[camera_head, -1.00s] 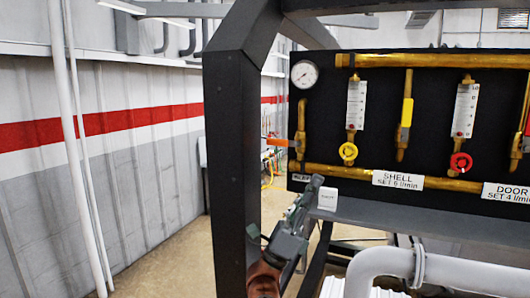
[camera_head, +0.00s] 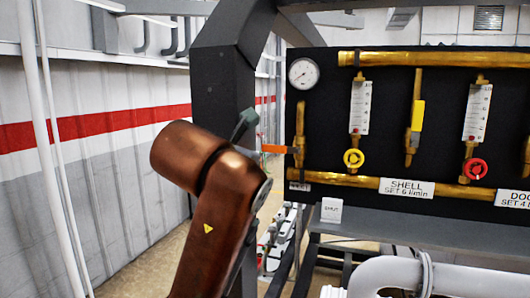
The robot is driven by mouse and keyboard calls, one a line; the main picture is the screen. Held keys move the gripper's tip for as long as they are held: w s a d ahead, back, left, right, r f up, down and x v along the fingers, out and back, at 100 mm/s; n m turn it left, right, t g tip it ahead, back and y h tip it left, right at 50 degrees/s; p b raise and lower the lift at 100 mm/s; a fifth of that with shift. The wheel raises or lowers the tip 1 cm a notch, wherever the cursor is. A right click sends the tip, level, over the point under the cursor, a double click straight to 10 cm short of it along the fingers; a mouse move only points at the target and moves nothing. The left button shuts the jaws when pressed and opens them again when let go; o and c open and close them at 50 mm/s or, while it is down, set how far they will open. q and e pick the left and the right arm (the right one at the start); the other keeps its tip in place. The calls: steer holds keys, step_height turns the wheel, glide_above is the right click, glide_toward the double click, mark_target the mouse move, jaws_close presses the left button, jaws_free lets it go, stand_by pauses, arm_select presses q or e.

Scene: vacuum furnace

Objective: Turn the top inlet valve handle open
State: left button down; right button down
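An orange lever handle (camera_head: 275,149) sticks out horizontally to the left from a valve on the leftmost vertical brass pipe (camera_head: 300,122), below the round gauge. It lies across the pipe. A yellow handle (camera_head: 417,115) lies upright along another vertical pipe; I cannot tell from labels which is the top inlet valve. One copper-coloured arm, which I take as my left, rises in front of the dark post. A dark fingertip of my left gripper (camera_head: 245,124) shows just left of and above the orange handle; contact is unclear. The rest of this gripper is hidden behind the arm. My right gripper is not in view.
The black panel (camera_head: 335,120) carries a gauge (camera_head: 303,74), flow tubes, a yellow knob (camera_head: 353,158) and a red knob (camera_head: 475,168). A dark frame post (camera_head: 222,80) stands left of it. A thick white pipe (camera_head: 395,275) runs below the shelf.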

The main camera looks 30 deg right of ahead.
mark_target(267, 151)
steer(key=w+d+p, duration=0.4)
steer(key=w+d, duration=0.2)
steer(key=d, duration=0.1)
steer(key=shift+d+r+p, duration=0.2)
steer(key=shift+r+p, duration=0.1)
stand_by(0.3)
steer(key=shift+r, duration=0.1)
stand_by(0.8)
